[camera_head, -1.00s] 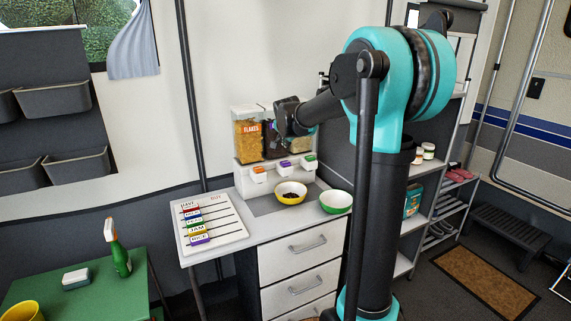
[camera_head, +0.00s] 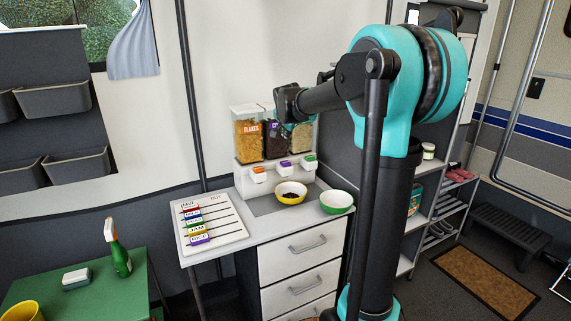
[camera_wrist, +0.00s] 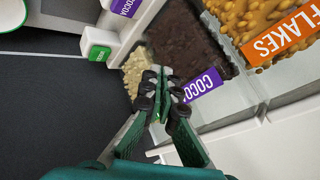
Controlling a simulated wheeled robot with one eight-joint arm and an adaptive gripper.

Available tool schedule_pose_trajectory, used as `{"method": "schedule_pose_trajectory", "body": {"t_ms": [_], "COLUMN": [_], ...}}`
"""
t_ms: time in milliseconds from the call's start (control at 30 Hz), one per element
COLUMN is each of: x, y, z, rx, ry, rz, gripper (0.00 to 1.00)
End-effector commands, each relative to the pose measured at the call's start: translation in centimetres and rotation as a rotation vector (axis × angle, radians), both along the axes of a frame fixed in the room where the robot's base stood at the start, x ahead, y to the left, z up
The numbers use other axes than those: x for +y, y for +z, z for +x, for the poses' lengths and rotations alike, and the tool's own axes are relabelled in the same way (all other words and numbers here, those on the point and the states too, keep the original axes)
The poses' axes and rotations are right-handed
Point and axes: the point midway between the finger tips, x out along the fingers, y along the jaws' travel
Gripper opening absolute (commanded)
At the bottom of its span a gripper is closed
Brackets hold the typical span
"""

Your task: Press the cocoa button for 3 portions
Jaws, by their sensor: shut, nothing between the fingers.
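The dispenser has three clear bins: flakes (camera_head: 249,140), dark cocoa (camera_head: 276,143) and a pale filling (camera_head: 301,137) at the right. On its white base, the purple cocoa button (camera_head: 284,166) sits between an orange button (camera_head: 259,174) and a green button (camera_head: 309,162). In the wrist view, the purple cocoa label (camera_wrist: 126,6) is cut by the top edge and the green button (camera_wrist: 98,51) shows below it. My gripper (camera_wrist: 162,84) is shut and empty, in front of the bins and apart from the buttons. A yellow bowl (camera_head: 291,200) with dark pieces stands below the cocoa button.
A green bowl (camera_head: 337,207) stands right of the yellow bowl. A white board (camera_head: 226,231) with coloured labelled strips lies at the counter's left. A green table (camera_head: 84,292) with a spray bottle (camera_head: 120,259) stands at front left. Shelves stand to the right.

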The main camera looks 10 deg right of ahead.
Motion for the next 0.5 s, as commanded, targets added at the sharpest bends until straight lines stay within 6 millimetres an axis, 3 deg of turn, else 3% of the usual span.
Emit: {"method": "schedule_pose_trajectory", "body": {"t_ms": [267, 500], "x": [0.0, 0.0], "y": [-0.4, -2.9], "z": [0.0, 0.0], "rx": [0.0, 0.0], "ry": [0.0, 0.0], "rz": [0.0, 0.0], "gripper": [0.0, 0.0]}}
